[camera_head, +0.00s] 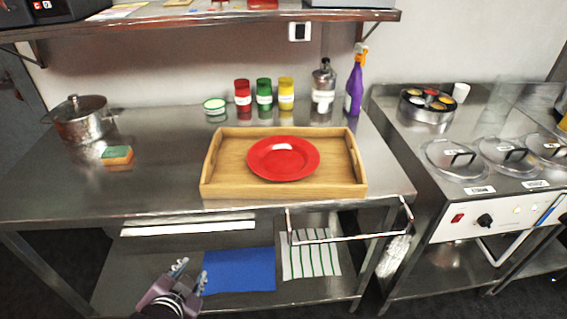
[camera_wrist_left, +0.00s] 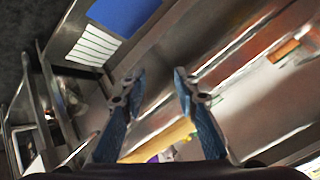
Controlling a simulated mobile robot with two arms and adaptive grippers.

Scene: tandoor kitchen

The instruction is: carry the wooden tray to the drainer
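The wooden tray (camera_head: 215,178) lies flat on the steel table, right of the middle, with handle slots in its left and right ends. A red plate (camera_head: 283,158) sits inside it. My left gripper (camera_head: 180,266) is low in front of the table's front edge, left of the tray and apart from it. In the left wrist view the two fingers of my left gripper (camera_wrist_left: 159,76) are spread with nothing between them. A yellowish piece low between the fingers there may be part of the tray. My right gripper does not show. I cannot make out a drainer.
On the table stand a pot (camera_head: 82,122), a sponge (camera_head: 117,156), several spice jars (camera_head: 264,95) and a purple spray bottle (camera_head: 354,88). A rail (camera_head: 350,238) juts from the front edge. A blue cloth (camera_head: 239,270) lies on the lower shelf. A counter with lids (camera_head: 455,158) stands right.

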